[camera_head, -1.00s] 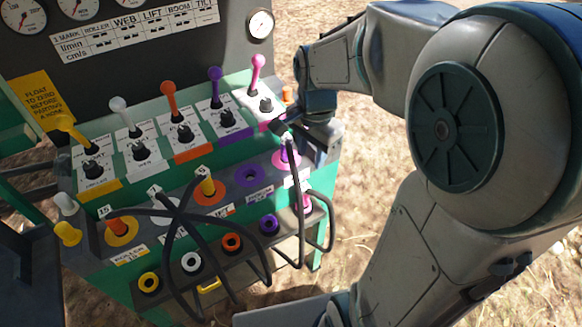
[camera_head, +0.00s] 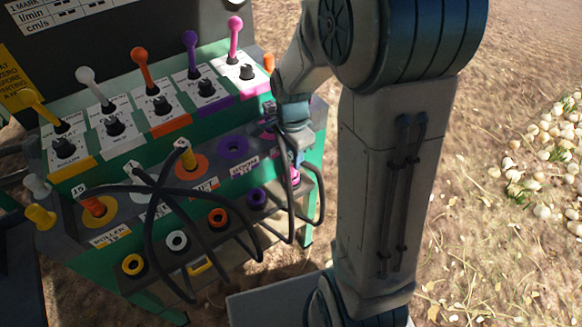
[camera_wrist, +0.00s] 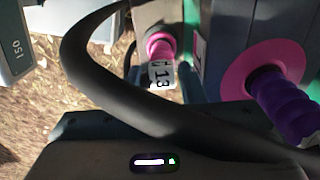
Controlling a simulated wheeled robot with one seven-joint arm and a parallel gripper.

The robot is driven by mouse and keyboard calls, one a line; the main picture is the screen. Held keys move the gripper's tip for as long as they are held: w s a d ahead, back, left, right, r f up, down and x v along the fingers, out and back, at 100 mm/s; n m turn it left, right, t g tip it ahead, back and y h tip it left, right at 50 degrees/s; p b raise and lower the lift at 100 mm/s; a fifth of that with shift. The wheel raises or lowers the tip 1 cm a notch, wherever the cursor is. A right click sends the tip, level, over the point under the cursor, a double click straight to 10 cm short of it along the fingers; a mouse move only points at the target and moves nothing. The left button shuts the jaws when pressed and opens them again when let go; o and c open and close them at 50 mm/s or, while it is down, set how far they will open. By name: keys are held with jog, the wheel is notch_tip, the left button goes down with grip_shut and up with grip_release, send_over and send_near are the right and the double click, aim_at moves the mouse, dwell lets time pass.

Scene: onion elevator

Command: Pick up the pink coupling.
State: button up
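The pink coupling (camera_wrist: 159,47) shows in the wrist view with a white tag marked 13, at the end of a black hose. In the head view a small pink part (camera_head: 295,176) shows at the lower right of the panel, just below my gripper (camera_head: 298,150). My gripper points down at the panel's right end, beside the pink socket row. Its fingertips are partly hidden, and I cannot tell their opening. In the wrist view the thick black hose crosses close in front of my gripper's body. I see no clear grip on the coupling.
A pink ring with a purple plug (camera_wrist: 285,105) is at the right of the wrist view. The panel carries coloured levers, such as the pink lever (camera_head: 234,40), an orange plug (camera_head: 95,207) and crossing black hoses (camera_head: 155,215). Onions (camera_head: 545,150) lie on the ground at right.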

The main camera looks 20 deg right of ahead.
notch_tip(320, 180, down, 4)
jog(key=shift+w+f, duration=0.1)
grip_shut()
jog(key=shift+r, duration=0.7)
notch_tip(320, 180, up, 3)
jog(key=shift+f, duration=0.15)
jog(key=s+d+r, duration=0.2)
jog(key=d+r, duration=0.5)
jog(key=d, duration=0.4)
jog(key=shift+s+d+p, duration=0.2)
jog(key=shift+s+p, duration=0.1)
jog(key=shift+p, duration=0.05)
